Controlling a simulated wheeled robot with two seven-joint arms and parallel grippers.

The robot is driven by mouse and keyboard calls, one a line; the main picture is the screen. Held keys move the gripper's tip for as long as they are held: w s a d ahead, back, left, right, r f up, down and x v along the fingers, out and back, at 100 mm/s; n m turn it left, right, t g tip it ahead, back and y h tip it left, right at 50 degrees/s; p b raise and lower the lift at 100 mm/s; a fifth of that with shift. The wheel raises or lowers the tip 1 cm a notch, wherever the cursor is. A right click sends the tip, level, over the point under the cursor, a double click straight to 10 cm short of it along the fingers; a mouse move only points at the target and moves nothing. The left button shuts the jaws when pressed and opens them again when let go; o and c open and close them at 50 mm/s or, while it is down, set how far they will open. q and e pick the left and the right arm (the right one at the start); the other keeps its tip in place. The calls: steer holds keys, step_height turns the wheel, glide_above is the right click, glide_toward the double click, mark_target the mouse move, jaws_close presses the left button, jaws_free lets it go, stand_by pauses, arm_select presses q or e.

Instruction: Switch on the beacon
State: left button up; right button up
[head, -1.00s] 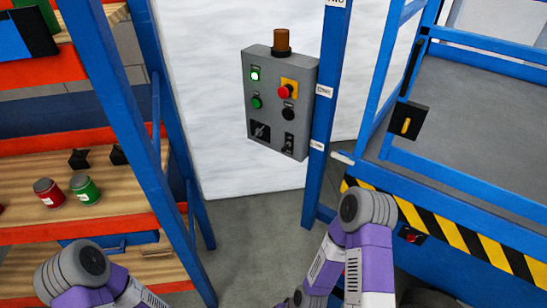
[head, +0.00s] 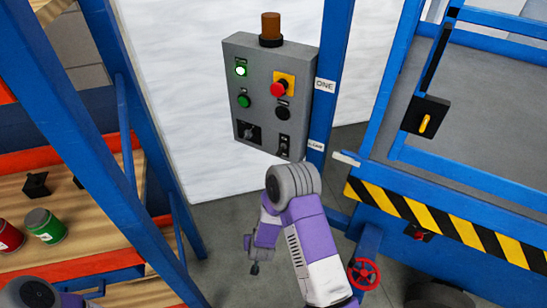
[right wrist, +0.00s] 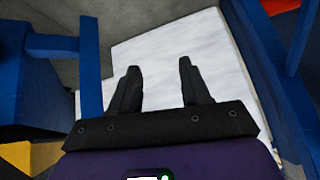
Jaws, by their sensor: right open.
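The beacon (head: 271,27) is a brown-amber cylinder on top of a grey control box (head: 230,82); it looks unlit. The box front has a lit white-green lamp (head: 240,69), a green button (head: 244,101), a red mushroom button (head: 279,89) on a yellow plate, a black button (head: 283,113), a dark rotary switch (head: 247,132) and a small dark switch (head: 284,146). My right gripper (right wrist: 159,70) is open and empty in the right wrist view, with a white wall beyond. In the head view it hangs low, below and apart from the box. My left gripper is out of view.
A blue post (head: 331,95) stands right beside the box. A blue frame with a striped barrier (head: 440,222) is at the right, with a red handwheel (head: 364,274) below. Shelves with a green can (head: 45,227) stand at left. Floor between is clear.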

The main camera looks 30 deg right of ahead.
steer(key=w+d+r+m+t+h+b, duration=0.25)
steer(key=w+d+r+h, duration=0.45)
steer(key=w, duration=0.4)
steer(key=m+h+b, duration=0.2)
steer(key=m+h, duration=0.2)
steer(key=h, duration=0.2)
glide_toward(278, 155)
steer(key=x, duration=0.9)
steer(key=shift+w+d+r+b, duration=0.1)
steer(key=shift+w+d+b, duration=0.1)
steer(key=shift+b, duration=0.15)
jaws_close()
